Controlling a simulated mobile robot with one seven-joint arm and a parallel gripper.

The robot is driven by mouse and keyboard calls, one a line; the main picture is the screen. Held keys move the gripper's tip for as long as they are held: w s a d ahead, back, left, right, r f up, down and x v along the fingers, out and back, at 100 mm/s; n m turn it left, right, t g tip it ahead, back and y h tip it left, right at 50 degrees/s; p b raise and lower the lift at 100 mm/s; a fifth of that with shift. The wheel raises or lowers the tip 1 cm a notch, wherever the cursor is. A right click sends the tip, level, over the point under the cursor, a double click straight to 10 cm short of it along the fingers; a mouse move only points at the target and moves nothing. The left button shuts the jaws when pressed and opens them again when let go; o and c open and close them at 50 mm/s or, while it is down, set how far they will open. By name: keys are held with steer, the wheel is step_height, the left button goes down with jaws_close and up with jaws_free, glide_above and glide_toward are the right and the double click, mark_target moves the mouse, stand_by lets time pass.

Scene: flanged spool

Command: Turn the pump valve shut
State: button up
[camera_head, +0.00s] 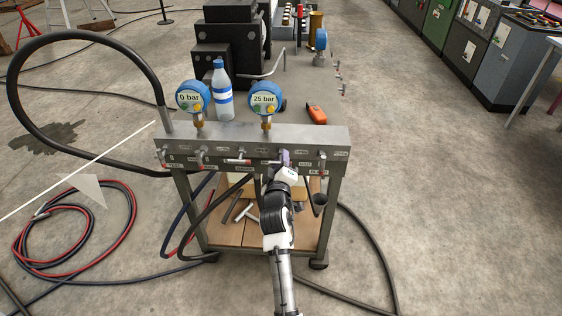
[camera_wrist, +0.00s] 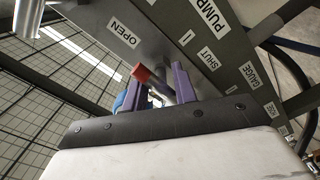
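The pump valve is on the front of the grey manifold block (camera_head: 225,137), under the label PUMP (camera_wrist: 210,18) in the wrist view. Its lever has a red tip (camera_wrist: 141,73) and a bright metal part (camera_wrist: 162,94). OPEN and SHUT labels sit on either side of it. My gripper (camera_wrist: 157,88) has its purple fingers apart, one on each side of the lever. The red tip overlaps the left finger; I cannot tell if they touch. In the head view my gripper (camera_head: 285,160) is at the block's front, right of centre, and hides this valve.
Neighbouring valves (camera_head: 238,161) line the block close by. Two blue gauges stand on top, one reading 0 bar (camera_head: 190,97), the other 25 bar (camera_head: 264,98). A bottle (camera_head: 221,92) and an orange tool (camera_head: 317,114) are behind. Black hoses (camera_head: 365,245) hang and lie around the cart.

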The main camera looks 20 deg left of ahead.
jaws_close()
steer(key=shift+m+b, duration=0.3)
steer(key=shift+b, duration=0.05)
steer(key=m+b, duration=0.2)
steer(key=m, duration=0.1)
steer(key=shift+f, duration=0.1)
steer(key=m+b, duration=0.2)
steer(key=m, duration=0.2)
steer(key=shift+m+b, duration=0.3)
steer(key=m+b, duration=0.2)
steer(key=m, duration=0.3)
steer(key=shift+b, duration=0.35)
steer(key=shift+c, duration=2.2)
jaws_free()
steer(key=m+b, duration=0.1)
steer(key=m, duration=0.3)
steer(key=shift+m+b, duration=0.3)
steer(key=shift+b, duration=0.1)
steer(key=shift+o, duration=0.2)
steer(key=o, duration=0.9)
